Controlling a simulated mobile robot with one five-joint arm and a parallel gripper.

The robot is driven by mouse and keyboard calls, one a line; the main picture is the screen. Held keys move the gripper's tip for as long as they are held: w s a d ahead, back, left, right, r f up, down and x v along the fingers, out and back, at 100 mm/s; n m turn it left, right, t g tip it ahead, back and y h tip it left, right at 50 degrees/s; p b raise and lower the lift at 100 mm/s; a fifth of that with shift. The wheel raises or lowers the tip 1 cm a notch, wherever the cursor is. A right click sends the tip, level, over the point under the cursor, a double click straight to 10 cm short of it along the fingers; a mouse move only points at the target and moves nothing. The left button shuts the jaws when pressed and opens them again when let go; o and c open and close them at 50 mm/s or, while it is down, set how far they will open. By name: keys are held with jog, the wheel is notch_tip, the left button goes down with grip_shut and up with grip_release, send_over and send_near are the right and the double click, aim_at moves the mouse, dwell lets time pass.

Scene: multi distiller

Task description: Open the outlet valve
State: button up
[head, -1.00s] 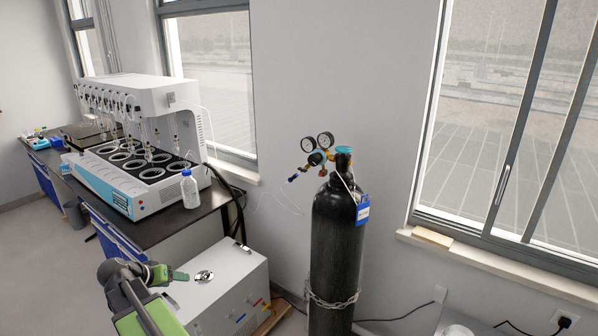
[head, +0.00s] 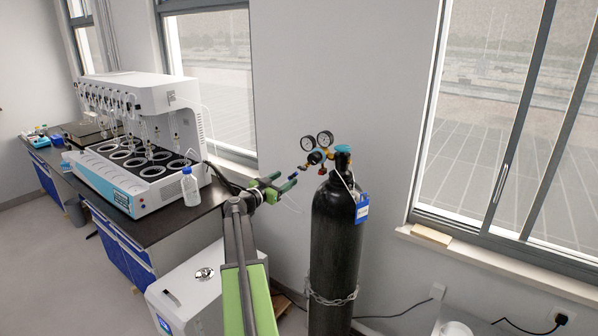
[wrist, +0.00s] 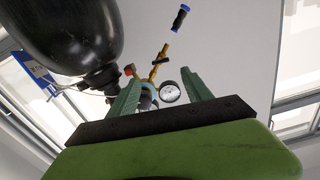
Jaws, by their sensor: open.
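A black gas cylinder (head: 335,240) stands upright by the wall, with a teal cylinder-top fitting (head: 343,152). Its regulator (head: 317,157) has two round gauges (head: 325,138) and a blue-and-black outlet piece (head: 303,169) pointing left. I cannot tell for certain which part is the outlet valve. My gripper (head: 284,180) is open and empty, just left of the regulator. In the wrist view the brass outlet stem (wrist: 160,62) lies beyond and between my open fingers (wrist: 158,73), and the blue-and-black piece (wrist: 180,18) is farther out. No contact shows.
A multi-position distiller (head: 140,150) stands on the dark bench (head: 170,222) at left, with a clear bottle (head: 190,190). A white box unit (head: 190,290) is on the floor below my arm. A chain (head: 330,297) circles the cylinder. Window sill (head: 500,265) at right.

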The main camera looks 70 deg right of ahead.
aim_at(301, 169)
jog(key=x, duration=1)
jog(key=shift+c, duration=0.2)
